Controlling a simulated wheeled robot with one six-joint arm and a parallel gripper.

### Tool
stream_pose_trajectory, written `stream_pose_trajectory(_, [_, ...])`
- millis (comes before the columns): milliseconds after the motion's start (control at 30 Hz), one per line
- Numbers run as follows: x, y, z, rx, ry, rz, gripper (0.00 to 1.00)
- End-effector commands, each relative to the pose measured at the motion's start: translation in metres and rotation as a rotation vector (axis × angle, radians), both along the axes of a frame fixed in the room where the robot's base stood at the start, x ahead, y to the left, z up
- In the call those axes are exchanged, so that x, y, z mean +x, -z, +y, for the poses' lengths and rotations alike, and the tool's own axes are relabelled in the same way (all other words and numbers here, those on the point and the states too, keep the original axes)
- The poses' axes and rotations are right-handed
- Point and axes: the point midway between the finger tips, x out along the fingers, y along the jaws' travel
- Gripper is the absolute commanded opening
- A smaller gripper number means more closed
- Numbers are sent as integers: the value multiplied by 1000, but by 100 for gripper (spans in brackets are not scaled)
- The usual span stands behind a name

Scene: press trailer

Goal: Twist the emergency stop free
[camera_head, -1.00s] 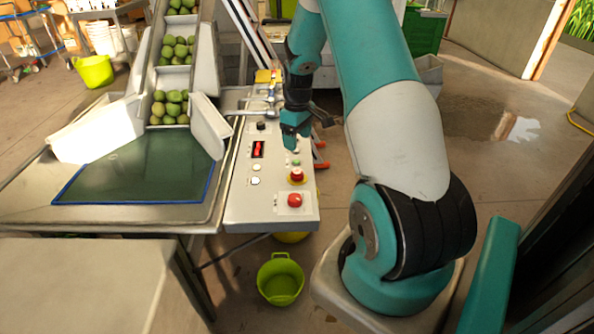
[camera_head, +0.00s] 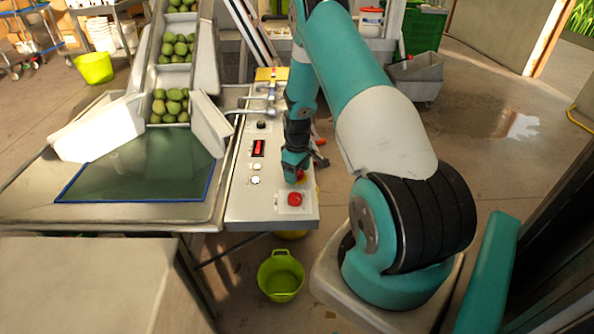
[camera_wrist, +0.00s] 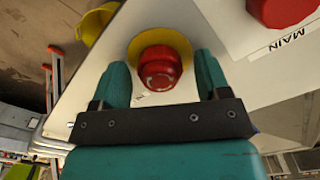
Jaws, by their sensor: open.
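The emergency stop is a red mushroom button on a yellow round plate. In the wrist view the emergency stop (camera_wrist: 160,68) lies between the two teal fingers of my gripper (camera_wrist: 162,80), with a gap showing on both sides. In the head view my gripper (camera_head: 294,178) is down over the panel and hides most of the button; a bit of red (camera_head: 302,175) shows beside it. My gripper is open. The grey control panel (camera_head: 240,205) carries the button.
A second red button on a white plate, marked MAIN (camera_wrist: 285,10), sits close by; it also shows in the head view (camera_head: 295,199). A green bucket (camera_head: 280,276) stands on the floor below.

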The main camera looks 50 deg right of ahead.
Motion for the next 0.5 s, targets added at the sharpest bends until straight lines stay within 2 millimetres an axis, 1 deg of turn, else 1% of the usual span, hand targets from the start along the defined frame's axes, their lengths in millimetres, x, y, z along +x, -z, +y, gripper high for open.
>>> stream_pose_trajectory(33, [0, 0, 0, 0, 0, 0, 62])
stream_pose_trajectory(67, [0, 0, 0, 0, 0, 0, 56])
stream_pose_trajectory(100, [0, 0, 0, 0, 0, 0, 46])
stream_pose_trajectory(167, [0, 0, 0, 0, 0, 0, 33])
stream_pose_trajectory(200, [0, 0, 0, 0, 0, 0, 23])
stream_pose_trajectory(233, [0, 0, 0, 0, 0, 0, 20])
stream_pose_trajectory(500, [0, 0, 0, 0, 24, 0, 20])
